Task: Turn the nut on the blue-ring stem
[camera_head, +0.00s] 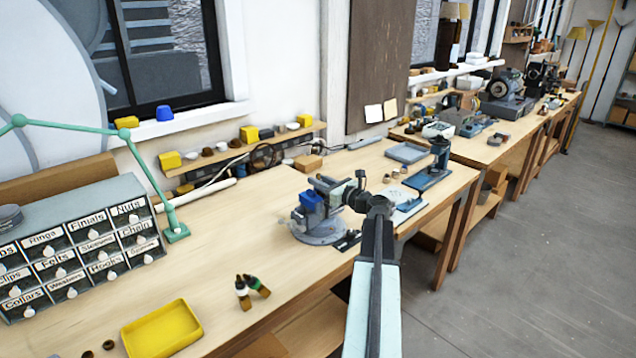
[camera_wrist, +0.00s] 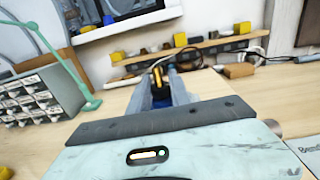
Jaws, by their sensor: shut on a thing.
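My gripper (camera_head: 326,186) reaches in from the right in the head view, at the top of a blue-and-grey fixture. In the wrist view, my gripper's two grey fingers (camera_wrist: 160,76) are closed around a small dark and brass-coloured piece, which seems to be the nut (camera_wrist: 157,72). The fixture's blue part (camera_head: 311,200) is just below the fingertips, and blue (camera_wrist: 155,101) also shows between the fingers in the wrist view. The fixture stands on a round grey base (camera_head: 318,229) on the bench. The fingers hide most of the stem, and I cannot make out a blue ring clearly.
A labelled drawer cabinet (camera_head: 75,245) with a green lamp arm (camera_head: 160,185) stands at the left. A grey tray (camera_head: 408,152) and blue press (camera_head: 437,165) stand to the right.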

